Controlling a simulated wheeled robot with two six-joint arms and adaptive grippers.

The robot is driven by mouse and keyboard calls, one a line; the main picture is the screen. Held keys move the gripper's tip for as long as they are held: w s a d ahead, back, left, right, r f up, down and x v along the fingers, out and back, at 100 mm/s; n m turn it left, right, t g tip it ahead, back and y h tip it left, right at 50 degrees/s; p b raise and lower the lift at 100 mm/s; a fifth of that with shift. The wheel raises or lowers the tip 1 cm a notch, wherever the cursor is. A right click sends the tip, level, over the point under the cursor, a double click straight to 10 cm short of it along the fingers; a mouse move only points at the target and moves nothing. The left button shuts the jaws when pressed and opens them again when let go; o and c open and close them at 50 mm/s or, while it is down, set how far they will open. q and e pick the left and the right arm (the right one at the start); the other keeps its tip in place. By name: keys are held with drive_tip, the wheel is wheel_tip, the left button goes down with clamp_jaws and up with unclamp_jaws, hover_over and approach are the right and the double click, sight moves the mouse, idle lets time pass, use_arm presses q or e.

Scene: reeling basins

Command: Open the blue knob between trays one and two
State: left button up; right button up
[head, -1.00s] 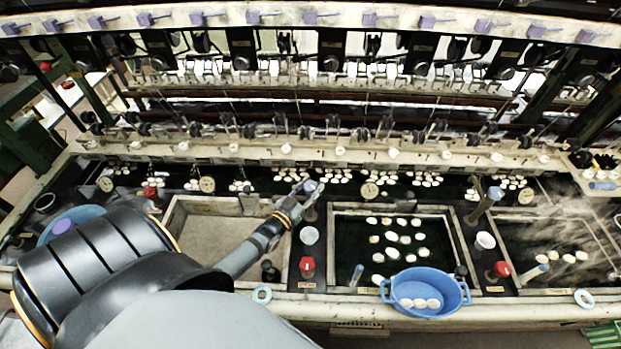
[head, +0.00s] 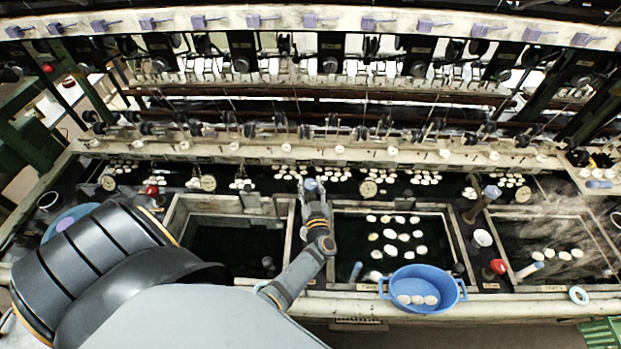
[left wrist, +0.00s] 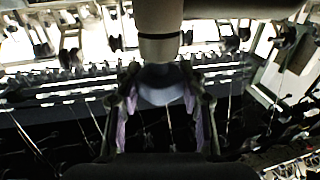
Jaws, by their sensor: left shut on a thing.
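The blue knob (head: 310,184) stands on a post between the left tray (head: 178,212) and the middle tray (head: 392,208). My left gripper (head: 313,190) is at the knob, shut on it. In the left wrist view the rounded blue-grey knob (left wrist: 162,84) sits between the two fingers of the left gripper (left wrist: 162,100). The left tray is dark inside with no cocoons seen in it. The middle tray holds several white cocoons on a dark surface. My left forearm hides part of the strip between these trays. My right gripper is not in view.
A blue basin (head: 424,299) with a few cocoons sits at the front edge of the middle tray. A second blue knob (head: 491,192) and a red knob (head: 498,266) stand right of the middle tray. The reeling frame runs along the back.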

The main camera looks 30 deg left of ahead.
sight(311, 184)
use_arm(q)
drive_tip(key=shift+w+r+n+g+y, duration=0.1)
drive_tip(key=shift+n+g+y, duration=0.2)
drive_tip(key=shift+y, duration=0.1)
drive_tip(key=o, duration=1.2)
wheel_tip(311, 184, up, 9)
drive_tip(key=shift+r, duration=0.45)
